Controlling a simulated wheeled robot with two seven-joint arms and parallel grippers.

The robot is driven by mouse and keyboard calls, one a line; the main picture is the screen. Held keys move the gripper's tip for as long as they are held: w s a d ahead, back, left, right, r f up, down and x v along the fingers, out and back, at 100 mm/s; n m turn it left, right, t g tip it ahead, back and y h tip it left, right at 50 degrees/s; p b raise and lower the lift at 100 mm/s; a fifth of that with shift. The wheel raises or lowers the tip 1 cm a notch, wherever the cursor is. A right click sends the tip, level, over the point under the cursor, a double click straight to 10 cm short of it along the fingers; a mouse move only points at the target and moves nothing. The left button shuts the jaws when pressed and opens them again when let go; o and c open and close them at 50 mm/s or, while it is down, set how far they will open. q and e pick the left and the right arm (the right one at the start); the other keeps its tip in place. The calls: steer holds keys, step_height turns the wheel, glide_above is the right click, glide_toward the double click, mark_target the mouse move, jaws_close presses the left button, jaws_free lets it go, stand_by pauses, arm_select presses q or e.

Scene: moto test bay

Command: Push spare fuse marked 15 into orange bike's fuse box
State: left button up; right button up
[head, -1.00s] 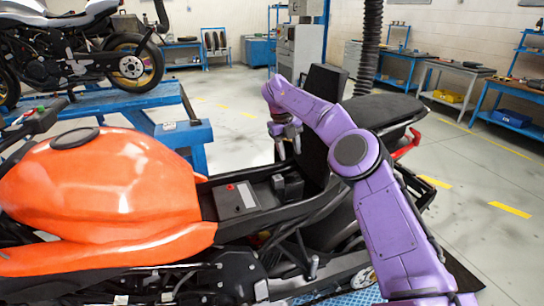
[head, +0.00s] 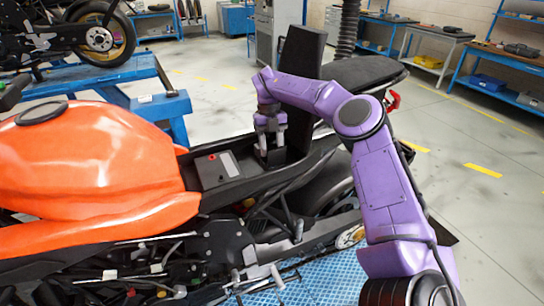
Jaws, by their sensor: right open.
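The orange bike (head: 90,160) fills the left and middle of the head view. Its open under-seat tray holds a dark box with a red terminal, which looks like the battery (head: 218,169). A small black block, seemingly the fuse box (head: 274,160), sits to the right of it, mostly hidden by my right gripper. My right gripper (head: 271,148) points down directly over that block, open; contact cannot be told. No fuse or 15 marking can be made out. My left gripper is not in view.
A tall black panel (head: 302,62) stands upright just behind my right gripper. The bike's seat (head: 362,72) lies right of it. A blue lift (head: 165,104) with another bike is behind left. Workbenches line the back; the floor between is clear.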

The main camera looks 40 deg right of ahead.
steer(key=shift+x, duration=1.85)
jaws_close()
steer(key=shift+c, duration=0.4)
jaws_free()
steer(key=v, duration=1)
steer(key=shift+r+p, duration=0.25)
steer(key=shift+p, duration=0.15)
steer(key=shift+o, duration=0.2)
